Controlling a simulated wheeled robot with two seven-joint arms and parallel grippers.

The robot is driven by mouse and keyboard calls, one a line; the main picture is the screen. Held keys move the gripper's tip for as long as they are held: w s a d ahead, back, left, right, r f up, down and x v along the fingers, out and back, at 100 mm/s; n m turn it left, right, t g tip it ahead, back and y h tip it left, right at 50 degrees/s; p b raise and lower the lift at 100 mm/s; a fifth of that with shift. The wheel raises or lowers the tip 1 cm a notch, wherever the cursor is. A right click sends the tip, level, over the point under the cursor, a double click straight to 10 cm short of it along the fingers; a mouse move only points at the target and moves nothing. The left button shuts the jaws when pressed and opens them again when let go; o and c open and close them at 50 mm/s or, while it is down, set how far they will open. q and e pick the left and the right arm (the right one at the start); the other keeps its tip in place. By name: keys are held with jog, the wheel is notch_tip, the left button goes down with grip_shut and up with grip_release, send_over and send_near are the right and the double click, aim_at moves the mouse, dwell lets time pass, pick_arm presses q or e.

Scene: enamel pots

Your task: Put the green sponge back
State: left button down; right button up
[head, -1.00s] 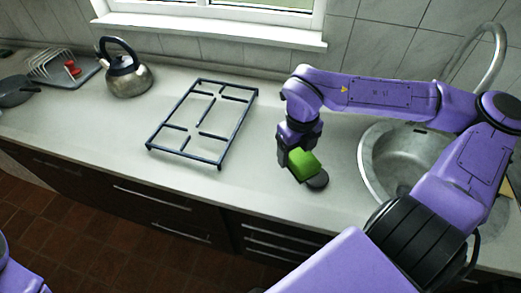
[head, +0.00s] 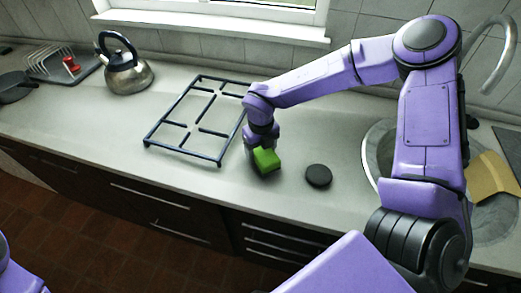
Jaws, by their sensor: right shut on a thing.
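The green sponge (head: 267,160) is held in my right gripper (head: 262,150), which is shut on it. The sponge is over the counter, just right of the dark hob grate; whether it touches the counter I cannot tell. The gripper's fingers are partly hidden behind the sponge. A round black disc (head: 318,176) lies on the counter to the right of the sponge. My left gripper is not in view; only a piece of my purple body shows at the lower left.
The dark grate (head: 197,131) lies left of the sponge. A steel kettle (head: 128,76) and a dish rack (head: 55,62) with a red item stand at the back left. The sink (head: 380,146) is at the right, partly behind my arm, with a tan board-like thing (head: 488,177) beside it. Front counter is clear.

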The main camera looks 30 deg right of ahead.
aim_at(261, 148)
jog(key=shift+f, duration=0.25)
jog(key=shift+f, duration=0.1)
jog(key=o, duration=1.1)
notch_tip(261, 148, up, 12)
jog(key=b, duration=0.1)
jog(key=shift+r, duration=0.2)
